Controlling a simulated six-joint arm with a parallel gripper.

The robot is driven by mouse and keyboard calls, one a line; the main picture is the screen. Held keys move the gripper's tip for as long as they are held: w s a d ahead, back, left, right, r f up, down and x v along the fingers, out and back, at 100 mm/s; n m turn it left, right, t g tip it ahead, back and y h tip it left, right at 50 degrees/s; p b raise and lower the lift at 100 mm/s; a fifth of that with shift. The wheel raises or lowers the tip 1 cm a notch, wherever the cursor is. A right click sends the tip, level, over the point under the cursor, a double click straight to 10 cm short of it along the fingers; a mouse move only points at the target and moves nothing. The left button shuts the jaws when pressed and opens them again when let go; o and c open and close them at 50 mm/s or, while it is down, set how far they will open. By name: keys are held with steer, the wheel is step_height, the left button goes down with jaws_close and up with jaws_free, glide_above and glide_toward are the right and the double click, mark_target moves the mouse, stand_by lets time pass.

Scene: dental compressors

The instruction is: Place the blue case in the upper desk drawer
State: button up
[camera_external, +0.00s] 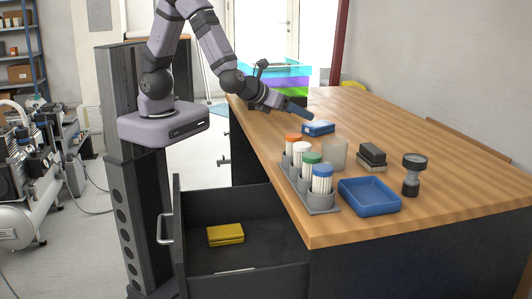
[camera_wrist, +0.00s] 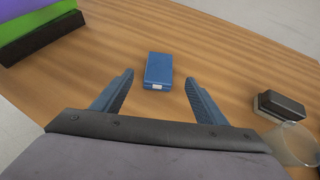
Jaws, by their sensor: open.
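The blue case (camera_external: 318,128) lies flat on the wooden desk top, near its left edge. In the wrist view the blue case (camera_wrist: 158,68) lies ahead, between the lines of my two fingers. My gripper (camera_external: 301,112) is above the desk just behind and left of the case. Its fingers (camera_wrist: 159,77) are spread wide and empty, apart from the case. A desk drawer (camera_external: 275,218) is pulled out at the left side of the desk, with a yellow case (camera_external: 226,234) inside. I cannot tell for sure whether it is the upper one.
A grey rack (camera_external: 320,207) of capped tubes, a blue tray (camera_external: 369,195), a clear beaker (camera_external: 334,153), a dark block (camera_external: 372,155) and a black standing tool (camera_external: 413,174) occupy the near desk. Coloured stacked trays (camera_external: 279,82) stand at the back. The drawer has bare floor around the yellow case.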

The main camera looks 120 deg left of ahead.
steer(key=shift+v, duration=0.8)
steer(key=shift+s+f+n, duration=0.2)
steer(key=shift+s+n, duration=0.1)
steer(key=shift+s, duration=0.25)
steer(key=s+f+n+g, duration=0.1)
steer(key=s, duration=0.1)
steer(key=s+d+n+g+h, duration=0.1)
steer(key=s+n, duration=0.1)
steer(key=s+f+n+g+h, duration=0.1)
steer(key=s+n, duration=0.1)
steer(key=shift+d+f, duration=0.3)
steer(key=shift+f, duration=0.05)
steer(key=s+d+n, duration=0.1)
steer(key=s+d+f+n+g+h, duration=0.1)
steer(key=s+n, duration=0.1)
steer(key=s+d+f+n+h, duration=0.1)
steer(key=shift+s+d+f+n+g, duration=0.2)
steer(key=shift+s+d+n+g, duration=0.1)
steer(key=shift+n, duration=0.1)
steer(key=s+d+f+n+h, duration=0.2)
steer(key=s+d+n+h, duration=0.2)
steer(key=d+n+h, duration=0.3)
steer(key=d+n, duration=0.4)
steer(key=d, duration=0.2)
steer(key=shift+s, duration=0.2)
steer(key=shift+o, duration=0.6)
steer(key=shift+d+f+n, duration=0.1)
steer(key=shift+d+n, duration=0.4)
steer(key=shift+n, duration=0.1)
